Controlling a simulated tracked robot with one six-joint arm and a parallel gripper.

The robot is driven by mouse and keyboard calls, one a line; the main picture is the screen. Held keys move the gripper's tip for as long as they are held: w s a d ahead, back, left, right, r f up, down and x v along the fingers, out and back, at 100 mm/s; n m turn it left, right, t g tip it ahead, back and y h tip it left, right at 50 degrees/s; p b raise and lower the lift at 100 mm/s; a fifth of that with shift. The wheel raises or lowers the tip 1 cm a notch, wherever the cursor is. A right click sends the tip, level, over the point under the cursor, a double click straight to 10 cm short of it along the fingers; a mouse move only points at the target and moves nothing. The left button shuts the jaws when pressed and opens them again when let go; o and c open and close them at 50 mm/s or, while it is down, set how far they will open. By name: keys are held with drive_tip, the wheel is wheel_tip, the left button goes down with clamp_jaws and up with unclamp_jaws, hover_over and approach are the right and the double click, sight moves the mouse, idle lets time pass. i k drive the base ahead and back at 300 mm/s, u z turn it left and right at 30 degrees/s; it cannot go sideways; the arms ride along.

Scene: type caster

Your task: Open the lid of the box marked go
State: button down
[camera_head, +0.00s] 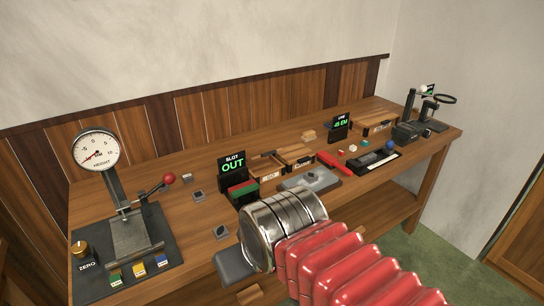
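Two small wooden boxes stand side by side mid-bench, a left box (265,165) and a right box (295,153). Each has a pale label on its front, too small to read surely, so I cannot tell which is marked go. The left one seems to show an open top; the right one looks covered. A third wooden box (376,122) with a label stands farther right. My arm, with red bellows and a metal wrist, fills the lower middle, in front of the boxes. Of my gripper, only a dark grey part (235,266) shows at the wrist's left; its fingertips are hidden.
A dial gauge (97,150) with a red-knobbed lever stands at left. A sign reading OUT (232,164), a grey metal plate (312,180), a red bar (335,163) and a black tray (373,163) are on the bench. A magnifier stand (430,105) is at far right.

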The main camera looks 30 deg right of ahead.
sight(262, 155)
drive_tip(key=i, duration=0.85)
